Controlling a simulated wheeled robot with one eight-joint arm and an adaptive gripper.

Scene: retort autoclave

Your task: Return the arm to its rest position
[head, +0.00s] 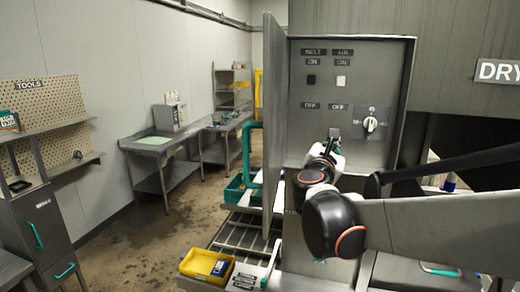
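My arm reaches in from the right edge, in front of a grey control panel (302,132). My gripper (334,132) is at the arm's far end, just in front of the panel and below the OFF labels. It is small and seen from behind, so its fingers cannot be told open or shut. No held object shows. The panel has a dark switch (311,79) under BELT and a pale switch (341,81) under AIR. A white rotary knob (370,124) is right of my gripper, apart from it.
An open cabinet door (272,110) stands just left of the panel. A tool pegboard (45,107) and steel tables (160,141) line the left. Open floor (135,240) lies between.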

